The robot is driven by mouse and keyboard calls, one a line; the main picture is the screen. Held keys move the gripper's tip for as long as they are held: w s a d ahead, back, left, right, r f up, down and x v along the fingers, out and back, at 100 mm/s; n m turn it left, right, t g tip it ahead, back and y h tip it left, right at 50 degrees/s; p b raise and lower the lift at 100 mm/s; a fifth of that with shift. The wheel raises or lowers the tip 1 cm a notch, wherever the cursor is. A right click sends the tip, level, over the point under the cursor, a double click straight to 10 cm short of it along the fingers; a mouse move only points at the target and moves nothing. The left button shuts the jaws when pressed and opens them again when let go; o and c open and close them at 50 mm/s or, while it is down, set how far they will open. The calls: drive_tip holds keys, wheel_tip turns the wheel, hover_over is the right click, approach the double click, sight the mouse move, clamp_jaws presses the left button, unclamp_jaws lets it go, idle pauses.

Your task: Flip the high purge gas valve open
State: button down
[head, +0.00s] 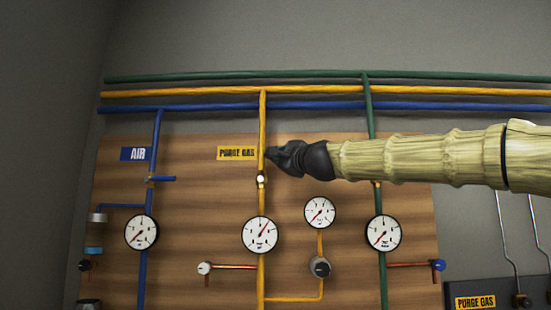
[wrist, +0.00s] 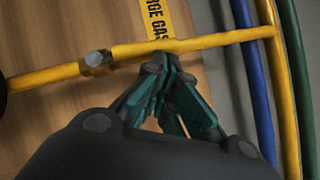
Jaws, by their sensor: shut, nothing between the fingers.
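The high purge gas valve (head: 261,180) is a small metallic fitting on the vertical yellow pipe (head: 262,125), under the PURGE GAS label (head: 236,153) and above a gauge (head: 260,233). In the wrist view the valve (wrist: 97,63) is left of my fingertips. No handle stands out sideways from the pipe; a handle lying along it cannot be told apart. My gripper (head: 271,154) is shut and empty, its tips at the yellow pipe a little above the valve. In the wrist view my gripper (wrist: 165,66) has its tips close to the pipe; contact cannot be told.
Green, yellow and blue pipes (head: 200,107) run across the top. The blue AIR line has a sideways blue handle (head: 165,178). A green pipe (head: 370,120) passes behind my arm. Gauges and small knobs sit lower on the wooden board (head: 200,195); the purge gas gauge needle points up-right.

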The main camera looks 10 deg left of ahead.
drive_tip(key=s+d+b, duration=0.5)
drive_tip(key=s+d, duration=0.2)
drive_tip(key=d, duration=0.3)
drive_tip(key=shift+s+d+f, duration=0.3)
drive_tip(key=shift+s, duration=0.05)
drive_tip(key=shift+d, duration=0.1)
